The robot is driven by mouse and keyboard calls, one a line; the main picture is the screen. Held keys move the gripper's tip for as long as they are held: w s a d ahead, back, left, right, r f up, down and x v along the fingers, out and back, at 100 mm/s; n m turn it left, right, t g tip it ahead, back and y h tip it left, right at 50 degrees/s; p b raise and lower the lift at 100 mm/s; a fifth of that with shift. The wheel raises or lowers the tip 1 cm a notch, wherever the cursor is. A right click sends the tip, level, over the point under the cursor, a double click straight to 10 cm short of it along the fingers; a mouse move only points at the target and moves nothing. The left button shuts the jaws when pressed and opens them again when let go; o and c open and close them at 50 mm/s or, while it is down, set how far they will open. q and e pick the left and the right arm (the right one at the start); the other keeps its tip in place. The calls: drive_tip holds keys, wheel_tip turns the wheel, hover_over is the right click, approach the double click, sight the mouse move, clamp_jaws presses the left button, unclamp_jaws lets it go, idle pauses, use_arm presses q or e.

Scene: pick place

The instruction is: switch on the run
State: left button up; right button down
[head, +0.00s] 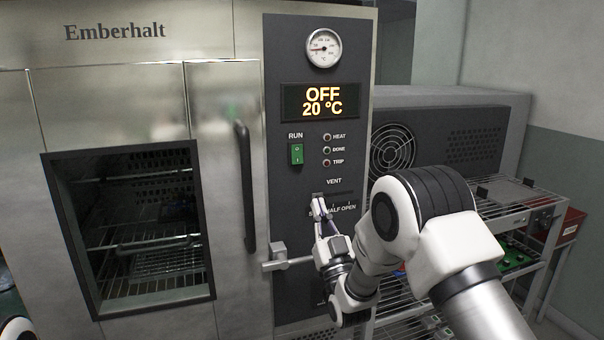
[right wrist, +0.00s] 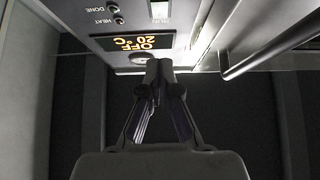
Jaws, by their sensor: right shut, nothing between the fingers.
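The green RUN switch (head: 296,154) is on the oven's dark control panel (head: 283,220), below the display (head: 320,101), which reads OFF and 20 °C. My right gripper (head: 319,203) is shut and empty in front of the panel, at the VENT control below and right of the switch. It hides part of the vent scale. I cannot tell whether it touches the panel. In the right wrist view, the shut fingers (right wrist: 159,64) point up at the panel, where the display (right wrist: 145,42) and part of the RUN switch (right wrist: 159,9) show upside down. My left gripper is out of view.
The oven door with its window (head: 130,230) and vertical handle (head: 245,188) is left of the panel. A latch (head: 280,257) sticks out below. A round gauge (head: 323,48) is above the display. A wire rack (head: 515,200) stands at right.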

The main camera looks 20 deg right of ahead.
sight(298, 157)
drive_tip(key=p+x, duration=0.2)
drive_tip(key=x, duration=0.2)
drive_tip(key=w+f+p+x, duration=0.1)
drive_tip(key=x, duration=0.3)
drive_tip(key=p+x, duration=0.2)
drive_tip(key=x, duration=0.2)
drive_tip(key=shift+w+f+p, duration=0.3)
drive_tip(key=shift+w, duration=0.05)
drive_tip(key=shift+w+f, duration=0.2)
drive_tip(key=shift+w, duration=0.2)
drive_tip(key=shift+s, duration=0.1)
